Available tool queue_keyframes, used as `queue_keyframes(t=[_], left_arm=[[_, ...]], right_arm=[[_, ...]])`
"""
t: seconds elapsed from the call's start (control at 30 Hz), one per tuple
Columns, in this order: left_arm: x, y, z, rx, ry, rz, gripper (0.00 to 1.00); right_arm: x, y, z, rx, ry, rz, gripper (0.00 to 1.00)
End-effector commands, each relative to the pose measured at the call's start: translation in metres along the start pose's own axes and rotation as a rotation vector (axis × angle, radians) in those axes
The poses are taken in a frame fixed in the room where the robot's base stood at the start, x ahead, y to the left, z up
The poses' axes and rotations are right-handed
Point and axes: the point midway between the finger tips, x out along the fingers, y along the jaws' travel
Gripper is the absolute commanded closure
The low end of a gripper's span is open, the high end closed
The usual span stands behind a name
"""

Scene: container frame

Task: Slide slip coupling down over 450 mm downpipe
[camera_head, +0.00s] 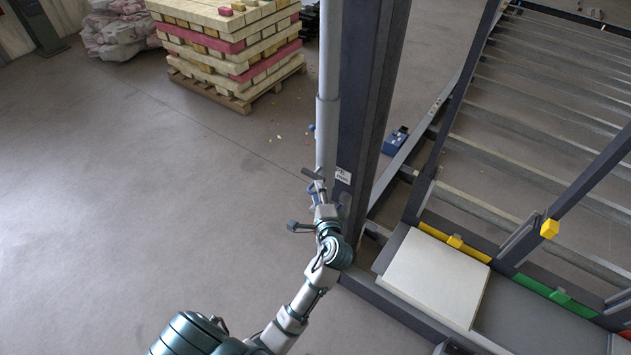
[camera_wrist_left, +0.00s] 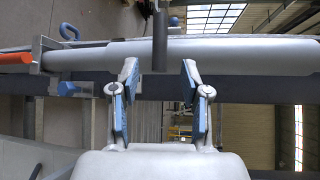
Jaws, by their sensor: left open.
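A light grey downpipe (camera_head: 330,50) stands upright against the dark steel post. A thicker grey sleeve, which looks like the slip coupling (camera_head: 327,125), is around it above my left gripper (camera_head: 319,186). In the left wrist view the pipe lies sideways, with the thicker sleeve (camera_wrist_left: 240,55) in the middle and right and a thinner length (camera_wrist_left: 75,60) at left. My left gripper (camera_wrist_left: 160,72) is open, its two blue-padded fingers apart with tips at the sleeve's near side; contact cannot be told. My right gripper is not in view.
A dark bar (camera_wrist_left: 160,40) crosses in front of the pipe beyond the fingers. A clamp bracket with blue knobs (camera_wrist_left: 67,88) and an orange-red part (camera_wrist_left: 15,58) sits at left. The dark post (camera_head: 370,100) stands right beside the pipe.

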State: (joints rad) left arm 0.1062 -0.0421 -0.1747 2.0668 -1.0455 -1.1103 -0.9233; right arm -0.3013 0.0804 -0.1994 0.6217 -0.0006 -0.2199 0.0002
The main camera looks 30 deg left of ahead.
Motion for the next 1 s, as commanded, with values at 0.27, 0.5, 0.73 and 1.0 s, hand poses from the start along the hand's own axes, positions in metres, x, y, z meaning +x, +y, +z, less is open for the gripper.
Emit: queue_keyframes(t=[0.27,0.5,0.73,1.0], left_arm=[[-0.032,0.001,-0.001,-0.001,0.000,0.002,0.54],[-0.034,0.000,-0.001,0.000,0.000,0.001,0.54],[-0.034,0.000,-0.001,0.000,0.000,0.000,0.54],[-0.024,0.053,-0.032,0.015,0.087,0.074,0.54]], right_arm=[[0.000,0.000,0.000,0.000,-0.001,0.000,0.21],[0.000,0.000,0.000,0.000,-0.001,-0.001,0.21],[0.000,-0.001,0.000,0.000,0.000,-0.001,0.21],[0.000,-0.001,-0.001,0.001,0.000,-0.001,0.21]])
